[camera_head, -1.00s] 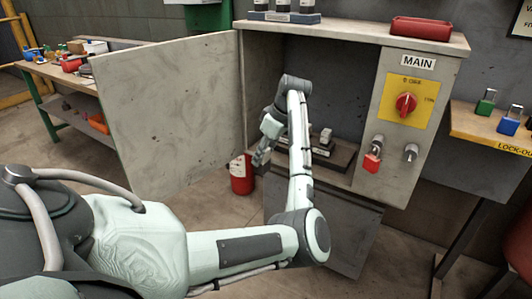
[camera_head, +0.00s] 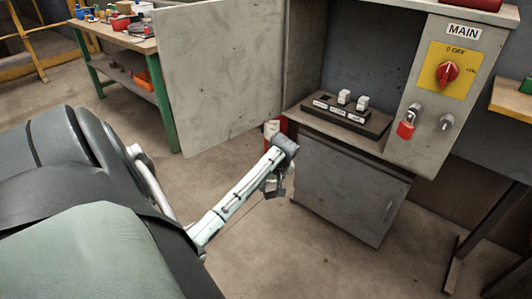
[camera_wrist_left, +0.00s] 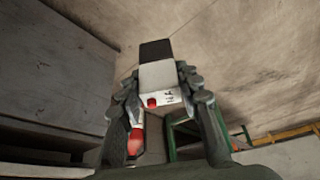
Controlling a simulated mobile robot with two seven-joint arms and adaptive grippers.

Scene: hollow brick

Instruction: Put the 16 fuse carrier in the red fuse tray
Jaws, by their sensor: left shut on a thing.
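My left gripper (camera_head: 274,190) is in front of the cabinet, below its open compartment and away from it. In the left wrist view, the fingers (camera_wrist_left: 168,95) are shut on a white fuse carrier (camera_wrist_left: 160,77) with a dark end and a red dot. Its small printed mark looks like 16, but is hard to read. In the head view, the held carrier cannot be made out clearly. The red fuse tray (camera_head: 470,4) is on top of the cabinet, cut by the upper picture edge. My right gripper is not in view.
A dark fuse block (camera_head: 340,117) in the cabinet holds two white carriers (camera_head: 345,97). The open door (camera_head: 220,70) stands left of the compartment. A red canister (camera_head: 270,130) stands behind my gripper.

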